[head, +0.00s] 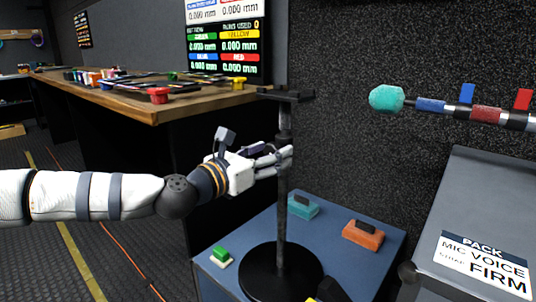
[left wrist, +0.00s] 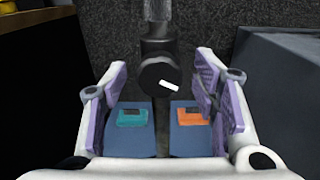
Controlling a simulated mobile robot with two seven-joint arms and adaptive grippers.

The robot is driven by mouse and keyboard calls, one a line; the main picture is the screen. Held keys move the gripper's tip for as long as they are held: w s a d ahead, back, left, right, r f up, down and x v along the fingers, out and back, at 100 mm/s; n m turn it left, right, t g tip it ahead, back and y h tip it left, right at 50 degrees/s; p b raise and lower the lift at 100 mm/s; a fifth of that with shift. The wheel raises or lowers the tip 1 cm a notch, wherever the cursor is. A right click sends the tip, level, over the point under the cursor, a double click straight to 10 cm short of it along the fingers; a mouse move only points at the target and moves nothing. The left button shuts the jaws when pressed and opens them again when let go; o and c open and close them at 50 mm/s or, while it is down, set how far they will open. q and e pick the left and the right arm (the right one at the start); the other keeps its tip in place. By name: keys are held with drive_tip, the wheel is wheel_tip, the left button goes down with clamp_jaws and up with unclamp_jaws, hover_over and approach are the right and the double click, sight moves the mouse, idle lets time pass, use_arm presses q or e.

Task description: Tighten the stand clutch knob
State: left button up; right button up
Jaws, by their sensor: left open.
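The black stand (head: 283,200) rises from a round base (head: 262,272) on a blue-topped surface and ends in a short crossbar. Its clutch knob (left wrist: 158,76) shows in the left wrist view as a dark round face with a tilted white mark. My left gripper (head: 285,158) is at the stand's upper pole in the head view. In the left wrist view the gripper (left wrist: 162,68) is open, with one purple-padded finger on each side of the knob and a visible gap on both sides. Its fingers hide the knob in the head view.
The blue top (head: 335,255) carries a teal block (head: 302,209), an orange block (head: 362,236) and a green button (head: 221,252). A grey case (head: 480,205) stands at right, below a pole with a teal foam end (head: 386,98). A wooden bench (head: 150,104) is behind left.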

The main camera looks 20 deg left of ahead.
use_arm(q)
drive_tip(key=c, duration=1.2)
drive_tip(key=shift+o, duration=0.2)
